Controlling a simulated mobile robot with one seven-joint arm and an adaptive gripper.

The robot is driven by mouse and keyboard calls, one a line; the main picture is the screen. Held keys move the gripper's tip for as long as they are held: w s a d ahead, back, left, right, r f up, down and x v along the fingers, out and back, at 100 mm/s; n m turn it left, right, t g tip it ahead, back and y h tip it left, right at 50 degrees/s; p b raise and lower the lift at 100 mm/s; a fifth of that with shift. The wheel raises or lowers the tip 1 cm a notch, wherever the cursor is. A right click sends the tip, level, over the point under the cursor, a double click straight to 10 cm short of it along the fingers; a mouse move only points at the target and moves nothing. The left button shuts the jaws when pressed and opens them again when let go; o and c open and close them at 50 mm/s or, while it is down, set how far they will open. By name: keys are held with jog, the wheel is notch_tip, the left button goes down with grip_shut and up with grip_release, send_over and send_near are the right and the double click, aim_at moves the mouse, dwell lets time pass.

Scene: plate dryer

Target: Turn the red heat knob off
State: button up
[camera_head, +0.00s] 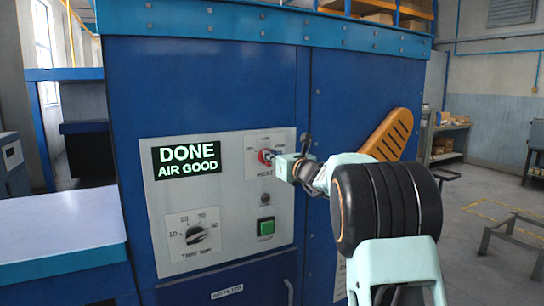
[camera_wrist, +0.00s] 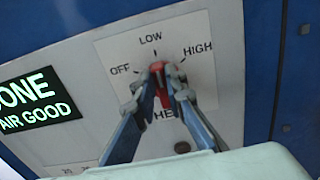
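The red heat knob (camera_wrist: 162,92) shows in the wrist view on a white panel marked OFF, LOW and HIGH. Its grip stands nearly upright in that view, pointing roughly at LOW. In the head view the knob (camera_head: 264,156) is partly hidden by my gripper (camera_head: 278,160). In the wrist view the fingers of my gripper (camera_wrist: 157,80) lie on either side of the knob and appear closed against it. The fingers cover parts of the lower lettering.
A display (camera_head: 187,160) reads DONE, AIR GOOD. A black timer dial (camera_head: 195,235) and a green button (camera_head: 265,226) sit lower on the panel. A pale table (camera_head: 60,228) stands at left.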

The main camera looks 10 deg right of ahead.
jog(key=shift+f+b, duration=0.1)
jog(key=shift+b, duration=0.25)
grip_shut()
jog(key=shift+s+a+f+n+b, duration=0.1)
jog(key=shift+a+n+b, duration=0.1)
jog(key=shift+n+b, duration=1.95)
jog(key=shift+s+a+f+n+b, duration=0.1)
jog(key=shift+a+n+b, duration=0.1)
jog(key=shift+n+b, duration=2)
jog(key=shift+a+f+n+b, duration=0.1)
jog(key=shift+a+n+b, duration=0.1)
jog(key=shift+n+b, duration=1.95)
jog(key=shift+m+b, duration=0.4)
jog(key=shift+b, duration=0.25)
jog(key=o, duration=0.7)
grip_release()
